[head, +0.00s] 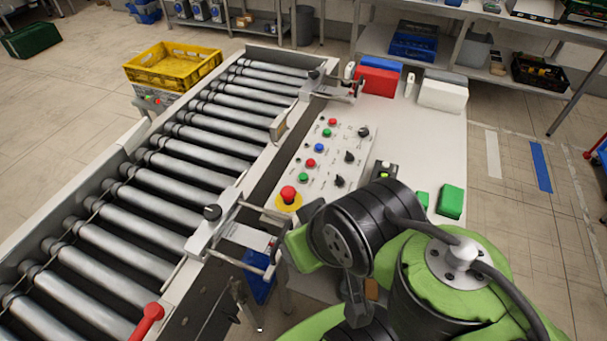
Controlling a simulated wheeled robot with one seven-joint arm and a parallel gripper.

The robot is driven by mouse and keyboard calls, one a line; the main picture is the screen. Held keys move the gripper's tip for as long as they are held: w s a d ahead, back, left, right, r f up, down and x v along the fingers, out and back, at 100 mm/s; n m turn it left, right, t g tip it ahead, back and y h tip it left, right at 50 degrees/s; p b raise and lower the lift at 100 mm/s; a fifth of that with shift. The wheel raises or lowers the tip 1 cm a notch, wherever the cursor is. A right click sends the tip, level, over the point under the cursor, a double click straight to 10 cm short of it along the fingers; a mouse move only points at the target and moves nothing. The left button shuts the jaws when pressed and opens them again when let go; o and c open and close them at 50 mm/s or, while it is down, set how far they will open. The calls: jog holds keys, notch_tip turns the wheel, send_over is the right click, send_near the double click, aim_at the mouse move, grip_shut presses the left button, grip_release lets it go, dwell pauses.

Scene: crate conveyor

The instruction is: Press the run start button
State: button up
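A white control panel (335,150) stands beside the conveyor. It carries two green buttons, one nearer (303,177) and one farther (327,132), with red buttons (311,162) and (333,121), small blue buttons and several black knobs (350,157). The labels are too small to read, so I cannot tell which button is run start. A red mushroom button (288,194) on a yellow base sits at the panel's near end. My black and green arm is folded at the lower right, close to the panel's near end. My gripper cannot be made out; the arm hides that area.
The roller conveyor (180,172) runs along the left, with a yellow crate (172,66) at its far side. Metal brackets (222,222) stick out near the panel. A small dark box (384,170), green blocks (450,201) and red and white boxes (442,95) stand on the right.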

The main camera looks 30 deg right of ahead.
grip_shut()
dwell(1.5)
